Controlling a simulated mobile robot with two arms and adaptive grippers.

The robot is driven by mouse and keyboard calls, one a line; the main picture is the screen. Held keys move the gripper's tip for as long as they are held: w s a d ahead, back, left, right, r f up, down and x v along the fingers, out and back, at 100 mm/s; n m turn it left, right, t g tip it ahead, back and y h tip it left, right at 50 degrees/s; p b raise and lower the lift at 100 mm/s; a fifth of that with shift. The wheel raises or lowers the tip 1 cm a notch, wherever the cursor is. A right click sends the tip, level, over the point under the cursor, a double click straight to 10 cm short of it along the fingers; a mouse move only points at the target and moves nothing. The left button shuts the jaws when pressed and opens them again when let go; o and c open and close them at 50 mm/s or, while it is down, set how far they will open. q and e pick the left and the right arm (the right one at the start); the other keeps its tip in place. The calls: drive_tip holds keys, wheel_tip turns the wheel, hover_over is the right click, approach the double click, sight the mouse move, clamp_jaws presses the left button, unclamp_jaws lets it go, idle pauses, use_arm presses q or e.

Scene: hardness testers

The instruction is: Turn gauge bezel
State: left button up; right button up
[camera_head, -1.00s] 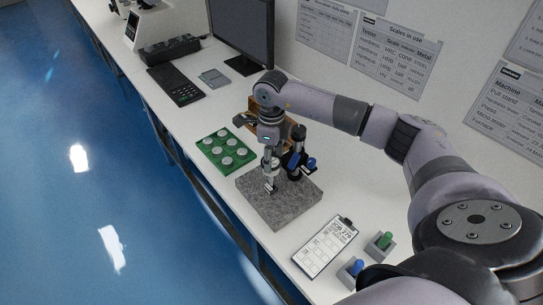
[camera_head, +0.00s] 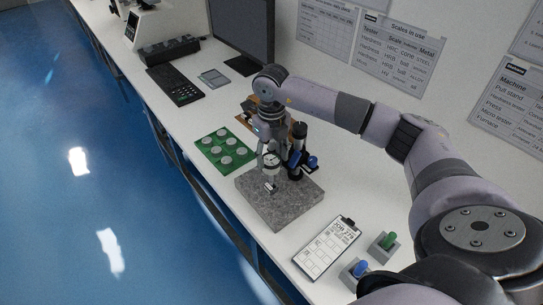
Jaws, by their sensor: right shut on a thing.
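The dial gauge (camera_head: 271,161) has a small round white face and hangs upright above a grey granite block (camera_head: 281,205). It is carried by a stand with a black column (camera_head: 299,138) and blue knobs (camera_head: 311,162). My right gripper (camera_head: 268,150) reaches down from above, at the gauge's upper rim, and is shut on the gauge bezel. The gripper hides part of the bezel and of the stand's arm; the face shows below it. The fingertips are small and hard to make out. My left gripper is not in view.
A green tray (camera_head: 208,139) with several round pieces lies left of the block. A clipboard (camera_head: 312,267) and two small blocks with a green (camera_head: 388,239) and a blue knob (camera_head: 360,268) lie in front. A wooden box stands behind the gripper. A keyboard and monitor (camera_head: 243,28) are farther back.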

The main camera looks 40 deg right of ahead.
sight(272, 160)
drive_tip(key=shift+m, duration=0.6)
drive_tip(key=o, duration=0.9)
drive_tip(key=shift+r, duration=0.1)
wheel_tip(272, 160, up, 12)
drive_tip(key=shift+f, duration=0.1)
idle(0.4)
